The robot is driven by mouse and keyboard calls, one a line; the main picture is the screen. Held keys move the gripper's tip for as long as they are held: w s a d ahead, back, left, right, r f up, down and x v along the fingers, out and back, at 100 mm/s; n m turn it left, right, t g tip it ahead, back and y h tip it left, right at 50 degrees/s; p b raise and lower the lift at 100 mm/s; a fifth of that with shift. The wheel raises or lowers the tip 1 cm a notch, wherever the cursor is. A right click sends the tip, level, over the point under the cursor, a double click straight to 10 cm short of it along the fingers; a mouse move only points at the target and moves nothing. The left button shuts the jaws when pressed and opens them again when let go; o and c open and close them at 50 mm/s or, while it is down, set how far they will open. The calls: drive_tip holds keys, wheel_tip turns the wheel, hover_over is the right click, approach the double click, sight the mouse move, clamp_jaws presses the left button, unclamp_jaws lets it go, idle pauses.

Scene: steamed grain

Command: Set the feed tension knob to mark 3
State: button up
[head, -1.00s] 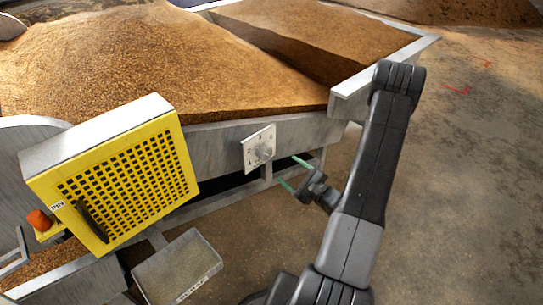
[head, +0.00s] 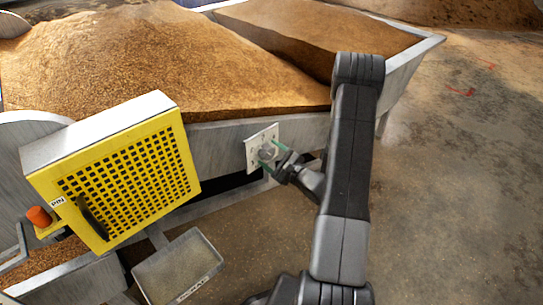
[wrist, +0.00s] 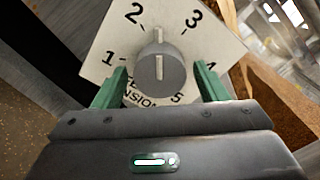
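The feed tension knob (wrist: 160,80) is a round grey knob on a white dial plate (wrist: 105,40) with numbers 1 to 5 around it. Its white line points up in the wrist view, between marks 2 and 3. In the head view the knob (head: 266,154) sits on the plate (head: 252,158), on the metal trough's side. My gripper (wrist: 160,84) is open, with one green finger on each side of the knob and a visible gap to both. In the head view my gripper (head: 273,158) reaches the knob from the right.
A yellow grated guard box (head: 130,185) with a dark handle and an orange knob (head: 39,216) stands to the left. A small metal tray (head: 180,268) is below it. Grain (head: 150,60) fills the trough behind the dial. The floor (head: 440,200) at right is clear.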

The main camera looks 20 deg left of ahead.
drive_tip(key=c, duration=0.8)
drive_tip(key=shift+c, duration=0.2)
drive_tip(key=shift+m, duration=0.3)
drive_tip(key=m, duration=0.2)
drive_tip(key=shift+m, duration=0.4)
drive_tip(key=shift+s+m, duration=0.1)
drive_tip(key=shift+m, duration=1.7)
drive_tip(key=o, duration=1)
